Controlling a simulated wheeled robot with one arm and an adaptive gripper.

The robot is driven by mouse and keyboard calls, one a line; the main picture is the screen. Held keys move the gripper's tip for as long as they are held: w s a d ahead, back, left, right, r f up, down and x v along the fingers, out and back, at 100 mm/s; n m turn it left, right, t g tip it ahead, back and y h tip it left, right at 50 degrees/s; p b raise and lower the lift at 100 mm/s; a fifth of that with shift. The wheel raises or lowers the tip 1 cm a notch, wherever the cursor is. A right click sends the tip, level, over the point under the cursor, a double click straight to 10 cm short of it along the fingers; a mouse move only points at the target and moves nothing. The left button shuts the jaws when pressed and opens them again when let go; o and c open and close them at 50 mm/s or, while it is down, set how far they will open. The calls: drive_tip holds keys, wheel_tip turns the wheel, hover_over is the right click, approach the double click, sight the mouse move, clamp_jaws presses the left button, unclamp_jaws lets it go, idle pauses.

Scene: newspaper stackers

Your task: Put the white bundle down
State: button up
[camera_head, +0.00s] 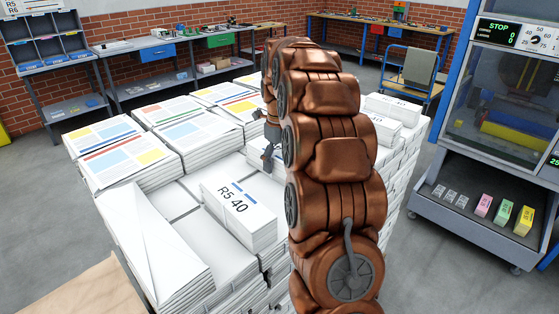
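A white bundle (240,212) marked "R5 40", with two blue bars on its top, lies flat among other white bundles on a large stack. Its right end is close to my copper arm in the picture. Part of my gripper (268,155) shows as dark fingers at the left side of the arm, just beyond the bundle's far end. The arm hides the rest of the gripper, so I cannot tell whether it is open, shut or touching a bundle.
Bundles with coloured printed tops (120,155) fill the stack's far left. A white-wrapped bundle (155,245) lies at its near left. More white bundles (390,108) stand behind my arm. A machine (500,120) stands at right, workbenches (170,45) behind. Grey floor surrounds the stack.

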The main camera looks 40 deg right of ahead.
sight(280, 152)
drive_tip(key=shift+o, duration=0.5)
drive_tip(key=shift+r, duration=0.2)
drive_tip(key=shift+w+d+r+b, duration=0.1)
drive_tip(key=shift+r+b, duration=0.2)
drive_tip(key=shift+r, duration=0.3)
drive_tip(key=shift+r+b, duration=1.1)
drive_tip(key=shift+r, duration=3)
wheel_tip(280, 152, up, 2)
drive_tip(key=shift+r+p, duration=0.25)
drive_tip(key=shift+p, duration=1)
